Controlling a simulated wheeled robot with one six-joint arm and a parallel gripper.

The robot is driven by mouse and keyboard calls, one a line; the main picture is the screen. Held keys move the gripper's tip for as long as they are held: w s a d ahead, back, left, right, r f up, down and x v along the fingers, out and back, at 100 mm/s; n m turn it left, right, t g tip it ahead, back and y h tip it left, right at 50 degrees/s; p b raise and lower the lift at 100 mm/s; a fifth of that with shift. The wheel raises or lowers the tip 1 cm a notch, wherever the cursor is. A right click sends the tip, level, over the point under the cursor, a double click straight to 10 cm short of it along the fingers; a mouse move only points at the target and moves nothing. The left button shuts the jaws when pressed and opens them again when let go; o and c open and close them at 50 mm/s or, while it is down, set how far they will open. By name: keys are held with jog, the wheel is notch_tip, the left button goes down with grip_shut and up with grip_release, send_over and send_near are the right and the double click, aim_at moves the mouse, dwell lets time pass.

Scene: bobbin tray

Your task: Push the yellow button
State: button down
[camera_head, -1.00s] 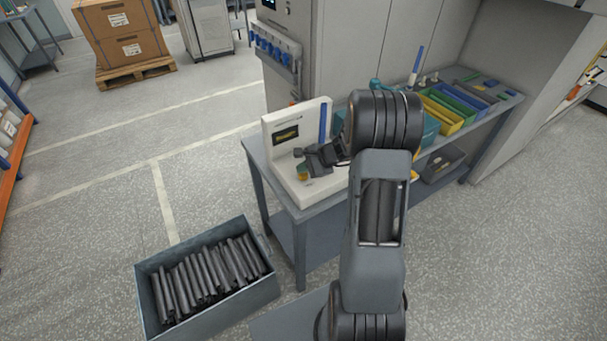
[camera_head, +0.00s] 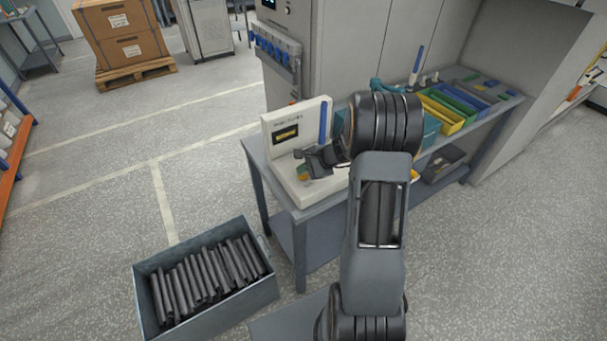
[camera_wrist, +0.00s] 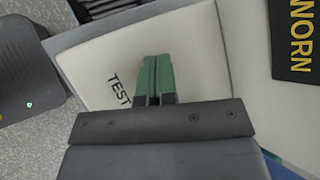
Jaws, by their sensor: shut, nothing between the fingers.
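A white test device (camera_head: 283,152) with an upright back panel and a sloped base stands on the bench. A small patch of yellow, which looks like the yellow button (camera_head: 302,169), shows on its base beside my fingertips. My gripper (camera_wrist: 156,64) has green fingers, shut together and empty, over the white base next to the printed word TEST. In the head view my gripper (camera_head: 306,174) is down at the base. In the wrist view the fingers hide the button. I cannot tell whether they touch or press it.
The device's black display (camera_head: 286,134) carries yellow lettering, partly seen in the wrist view. A blue upright strip (camera_head: 323,122) is on the panel. The grey bench (camera_head: 330,203) also holds colored bins (camera_head: 441,118). A crate of dark rods (camera_head: 205,275) stands on the floor in front.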

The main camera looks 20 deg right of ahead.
aim_at(303, 176)
dwell(0.4)
jog(key=shift+r+p, duration=0.6)
jog(key=shift+r, duration=0.25)
jog(key=shift+r, duration=0.1)
jog(key=shift+r+p, duration=1.7)
jog(key=shift+r, duration=0.75)
jog(key=shift+f, duration=0.1)
